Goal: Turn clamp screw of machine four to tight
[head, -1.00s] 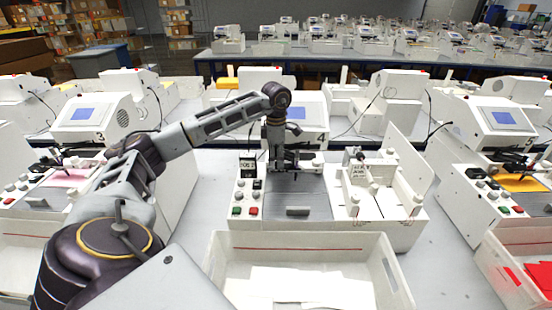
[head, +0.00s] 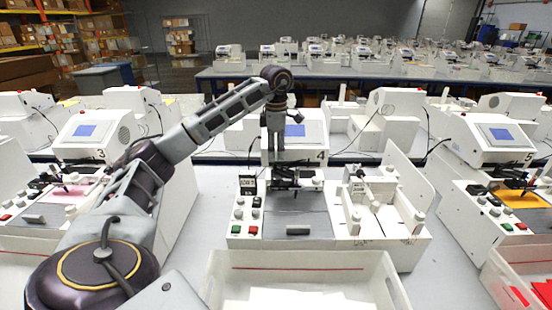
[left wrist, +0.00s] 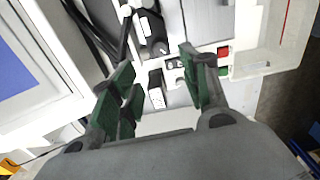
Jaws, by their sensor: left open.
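Machine four (head: 314,208) is the white plotter in the middle of the head view, with a "4" beside its blue screen (head: 294,131). Its dark pen carriage (head: 297,177) sits over the grey bed (head: 305,222). My left gripper (head: 278,158) points down just behind and above the carriage. In the left wrist view its green-padded fingers (left wrist: 160,82) are spread with nothing between them. The carriage (left wrist: 152,32) shows beyond the fingers there. I cannot clearly make out the clamp screw or its setting. My right gripper is not in view.
Buttons and knobs (head: 247,212) line the panel left of the bed. A white fixture with an upright plate (head: 409,190) stands at right. An open white bin (head: 310,270) is in front. Machines three (head: 95,137) and five (head: 493,138) flank machine four.

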